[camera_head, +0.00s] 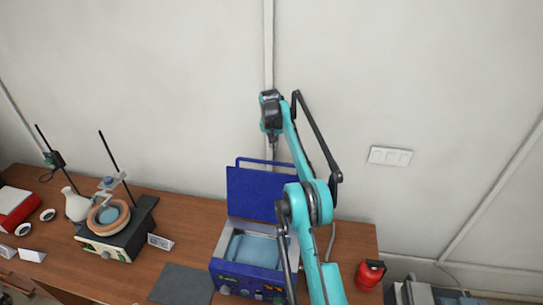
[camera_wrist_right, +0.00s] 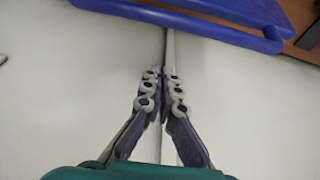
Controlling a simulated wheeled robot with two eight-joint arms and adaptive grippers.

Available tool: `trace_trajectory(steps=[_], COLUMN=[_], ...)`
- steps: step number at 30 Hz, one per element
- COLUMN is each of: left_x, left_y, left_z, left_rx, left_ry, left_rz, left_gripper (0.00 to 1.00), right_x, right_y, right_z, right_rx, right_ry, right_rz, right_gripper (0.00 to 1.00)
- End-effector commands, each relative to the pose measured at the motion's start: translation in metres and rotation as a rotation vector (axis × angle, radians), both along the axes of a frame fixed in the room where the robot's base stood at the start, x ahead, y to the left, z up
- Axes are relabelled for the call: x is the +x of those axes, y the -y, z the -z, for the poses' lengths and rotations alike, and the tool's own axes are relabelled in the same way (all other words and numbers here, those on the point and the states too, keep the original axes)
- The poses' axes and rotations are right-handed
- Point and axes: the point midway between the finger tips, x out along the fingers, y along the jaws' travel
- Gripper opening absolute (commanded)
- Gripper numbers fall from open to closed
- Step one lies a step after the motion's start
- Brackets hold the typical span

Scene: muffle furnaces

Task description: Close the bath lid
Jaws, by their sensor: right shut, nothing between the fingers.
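The water bath (camera_head: 222,272) is a blue box with a light, water-filled basin and knobs on its front. Its blue lid (camera_head: 248,192) stands open, upright at the back edge, with a loop handle (camera_head: 252,161) on top. My right gripper (camera_head: 273,145) points down above the lid, near the wall, with its fingers closed and empty. In the right wrist view the closed fingers (camera_wrist_right: 164,75) lie just below the blue handle (camera_wrist_right: 180,22), apart from it in the picture. My arm hides the bath's right side. My left gripper is not in view.
A heating plate (camera_head: 120,242) with a bowl and stand rods is left of the bath. A dark mat (camera_head: 183,285) lies between them. A red canister (camera_head: 369,274) stands to the right. The wall (camera_head: 190,80) rises close behind the table.

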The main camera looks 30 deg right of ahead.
Motion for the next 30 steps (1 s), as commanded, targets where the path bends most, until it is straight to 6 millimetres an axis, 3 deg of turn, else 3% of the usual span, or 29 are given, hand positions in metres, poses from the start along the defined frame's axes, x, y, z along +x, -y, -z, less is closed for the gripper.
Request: trace_trajectory(steps=[6,19,30], left_x=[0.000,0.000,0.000], left_y=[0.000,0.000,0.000], left_z=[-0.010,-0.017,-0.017], left_rx=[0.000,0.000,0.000], left_ry=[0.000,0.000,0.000], left_rz=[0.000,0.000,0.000], left_gripper=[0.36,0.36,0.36], right_x=[0.009,-0.018,-0.023], right_y=[0.007,-0.014,-0.017], right_z=[0.038,0.036,0.037], right_rx=[0.000,0.000,0.000], right_ry=[0.000,0.000,0.000], right_rz=[0.000,0.000,0.000], right_gripper=[0.00,0.00,0.00])
